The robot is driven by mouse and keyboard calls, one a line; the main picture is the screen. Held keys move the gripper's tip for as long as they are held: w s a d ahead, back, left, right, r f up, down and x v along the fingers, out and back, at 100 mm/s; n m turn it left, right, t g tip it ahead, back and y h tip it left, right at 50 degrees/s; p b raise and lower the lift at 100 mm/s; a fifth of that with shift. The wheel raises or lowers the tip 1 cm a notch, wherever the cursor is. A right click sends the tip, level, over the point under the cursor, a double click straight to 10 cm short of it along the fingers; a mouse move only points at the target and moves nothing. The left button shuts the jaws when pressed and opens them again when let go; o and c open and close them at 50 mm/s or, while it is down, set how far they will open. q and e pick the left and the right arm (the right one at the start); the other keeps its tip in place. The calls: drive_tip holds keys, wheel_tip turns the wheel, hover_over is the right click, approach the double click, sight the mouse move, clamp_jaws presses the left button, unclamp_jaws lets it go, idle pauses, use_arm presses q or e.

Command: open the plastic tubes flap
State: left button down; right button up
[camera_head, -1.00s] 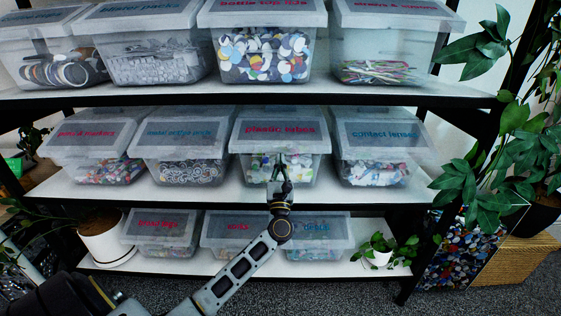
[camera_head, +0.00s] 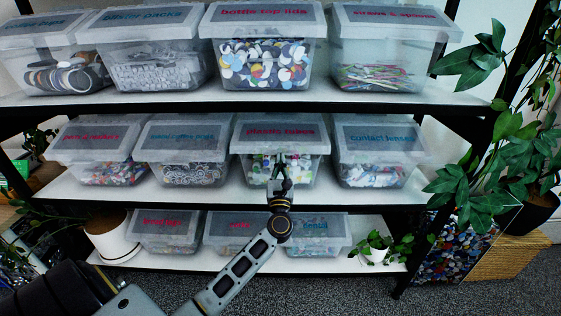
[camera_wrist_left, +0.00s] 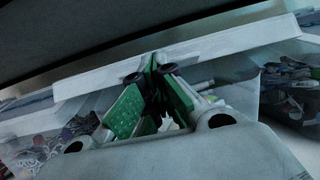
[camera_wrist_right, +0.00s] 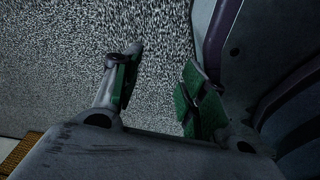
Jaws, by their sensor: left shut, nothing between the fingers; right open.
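The plastic tubes bin (camera_head: 259,174) is a clear box on the middle shelf with a frosted flap (camera_head: 280,131) that bears a red label. The flap slopes over the front of the bin and looks down or nearly so. My left gripper (camera_head: 281,160) is shut and empty at the flap's front lip, near its middle. In the left wrist view the shut fingertips (camera_wrist_left: 156,64) are at the lower edge of the pale lip (camera_wrist_left: 95,82); I cannot tell whether they touch it. My right gripper (camera_wrist_right: 160,62) is open and empty above grey carpet, outside the head view.
The contact lenses bin (camera_head: 375,150) stands close on the right and another flapped bin (camera_head: 186,150) close on the left. The upper shelf (camera_head: 180,100) with more bins is above. Smaller bins and a potted plant (camera_head: 376,250) are on the lower shelf.

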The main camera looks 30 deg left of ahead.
use_arm(q)
drive_tip(key=r+p, duration=0.1)
drive_tip(key=p, duration=0.2)
drive_tip(key=shift+s+r+g, duration=0.15)
drive_tip(key=shift+r+g, duration=0.1)
drive_tip(key=shift+g, duration=0.05)
use_arm(e)
drive_tip(key=shift+s+d+p, duration=1.3)
drive_tip(key=shift+s+d, duration=0.1)
drive_tip(key=shift+s, duration=3.05)
use_arm(q)
wheel_tip(320, 180, up, 7)
drive_tip(key=p, duration=0.5)
drive_tip(key=shift+r+g+h, duration=0.15)
drive_tip(key=shift+g+h, duration=0.25)
use_arm(e)
drive_tip(key=s+a+r+g, duration=0.1)
drive_tip(key=s+a+r, duration=0.3)
drive_tip(key=r, duration=0.1)
drive_tip(key=shift+r, duration=0.2)
use_arm(q)
drive_tip(key=shift+s+d, duration=0.1)
